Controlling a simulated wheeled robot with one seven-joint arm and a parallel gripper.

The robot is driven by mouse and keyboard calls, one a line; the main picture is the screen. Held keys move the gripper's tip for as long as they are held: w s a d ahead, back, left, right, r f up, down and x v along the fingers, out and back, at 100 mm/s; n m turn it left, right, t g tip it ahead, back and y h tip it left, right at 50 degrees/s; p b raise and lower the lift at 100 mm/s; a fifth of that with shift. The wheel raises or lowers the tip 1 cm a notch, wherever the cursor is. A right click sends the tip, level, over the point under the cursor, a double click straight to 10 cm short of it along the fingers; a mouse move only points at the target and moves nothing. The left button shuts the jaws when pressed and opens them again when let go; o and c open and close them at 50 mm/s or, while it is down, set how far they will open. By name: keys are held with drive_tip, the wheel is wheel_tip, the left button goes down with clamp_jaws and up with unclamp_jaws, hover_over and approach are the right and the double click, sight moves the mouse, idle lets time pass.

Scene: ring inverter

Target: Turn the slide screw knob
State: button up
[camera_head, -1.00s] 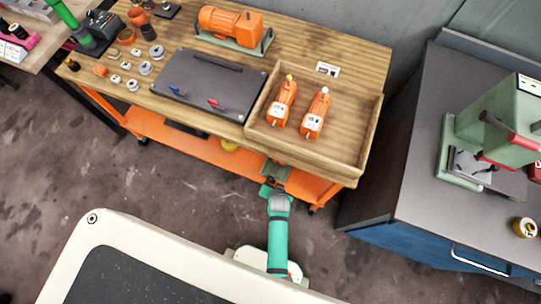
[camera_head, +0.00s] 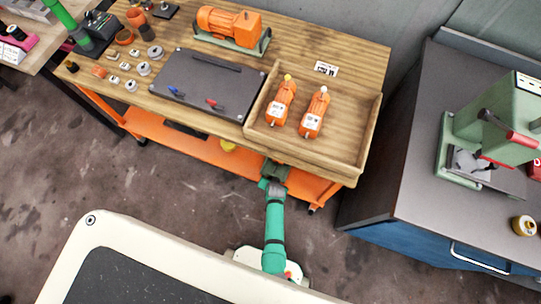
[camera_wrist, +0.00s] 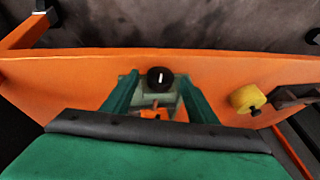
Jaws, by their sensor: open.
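A round black knob (camera_wrist: 160,78) with a white mark on its face shows in the wrist view, and I take it for the slide screw knob. It sits on a green device (camera_wrist: 155,99) at the orange lower shelf. My gripper (camera_wrist: 160,92) is open, with one green finger on each side of the knob. There appears to be a gap on both sides; I cannot tell if either finger touches it. In the head view my green arm (camera_head: 274,235) reaches to the shelf under the bench, where the knob cannot be made out.
The orange shelf (camera_head: 195,145) lies under the wooden bench top, whose tray (camera_head: 350,140) overhangs near my arm. A yellow round part (camera_wrist: 245,97) and a dark part (camera_wrist: 297,95) are right of the knob. A dark-topped blue cabinet (camera_head: 405,170) stands on the right.

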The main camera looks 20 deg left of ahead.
drive_tip(key=shift+w+f, duration=0.15)
drive_tip(key=shift+f, duration=0.2)
drive_tip(key=shift+a, duration=0.1)
drive_tip(key=c, duration=1.1)
drive_tip(key=shift+o, duration=0.2)
drive_tip(key=shift+s+a, duration=0.1)
drive_tip(key=shift+s, duration=0.1)
drive_tip(key=shift+h, duration=0.3)
drive_tip(key=shift+a+h, duration=0.1)
drive_tip(key=shift+h, duration=0.2)
